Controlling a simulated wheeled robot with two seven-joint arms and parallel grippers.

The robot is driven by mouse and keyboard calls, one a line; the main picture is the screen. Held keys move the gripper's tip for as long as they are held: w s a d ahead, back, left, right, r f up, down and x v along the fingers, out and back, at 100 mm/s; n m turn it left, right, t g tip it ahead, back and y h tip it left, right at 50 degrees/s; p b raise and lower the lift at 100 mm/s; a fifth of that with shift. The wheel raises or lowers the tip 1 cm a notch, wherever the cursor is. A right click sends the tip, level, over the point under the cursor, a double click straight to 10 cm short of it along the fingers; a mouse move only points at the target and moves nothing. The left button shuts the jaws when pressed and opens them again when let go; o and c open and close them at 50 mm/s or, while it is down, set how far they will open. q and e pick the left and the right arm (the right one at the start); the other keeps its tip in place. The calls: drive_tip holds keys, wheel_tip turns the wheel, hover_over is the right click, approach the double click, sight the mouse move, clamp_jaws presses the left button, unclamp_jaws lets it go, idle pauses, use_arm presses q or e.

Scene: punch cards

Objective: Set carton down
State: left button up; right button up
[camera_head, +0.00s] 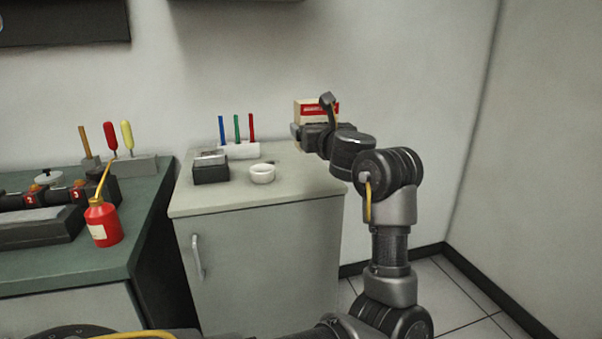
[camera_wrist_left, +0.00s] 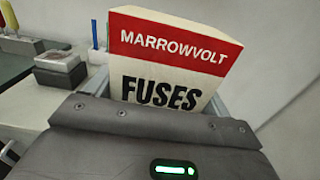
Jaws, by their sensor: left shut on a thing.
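The carton (camera_head: 302,108) is a white and red box at the back right of the pale cabinet top (camera_head: 215,195). In the left wrist view the carton (camera_wrist_left: 165,60) stands upright, with "MARROWVOLT" on a red band and "FUSES" below. My left gripper (camera_head: 312,132) is shut on the carton, and its body hides the carton's lower part. I cannot tell whether the carton's base touches the cabinet top. My right gripper is not in view.
Left of the carton, a white holder (camera_head: 238,150) carries blue, green and red sticks. A dark box (camera_head: 211,172) and a white bowl (camera_head: 262,174) stand on the cabinet top. Its front right area is clear. A green bench (camera_head: 140,215) with a red oil can (camera_head: 103,224) is at left.

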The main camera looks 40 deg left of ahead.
use_arm(q)
drive_tip(key=w+a+f, duration=0.2)
drive_tip(key=a+f, duration=0.1)
drive_tip(key=w+a+f, duration=0.2)
drive_tip(key=a, duration=0.1)
drive_tip(key=w+a+f, duration=0.3)
drive_tip(key=a, duration=0.1)
drive_tip(key=shift+w+f, duration=0.1)
drive_tip(key=shift+f, duration=0.25)
drive_tip(key=shift+w+a+f+b, duration=0.1)
drive_tip(key=shift+f+b, duration=0.15)
drive_tip(key=shift+b, duration=0.05)
drive_tip(key=f, duration=0.3)
drive_tip(key=shift+w+a+f, duration=0.15)
drive_tip(key=shift+a, duration=0.1)
drive_tip(key=shift+d, duration=0.1)
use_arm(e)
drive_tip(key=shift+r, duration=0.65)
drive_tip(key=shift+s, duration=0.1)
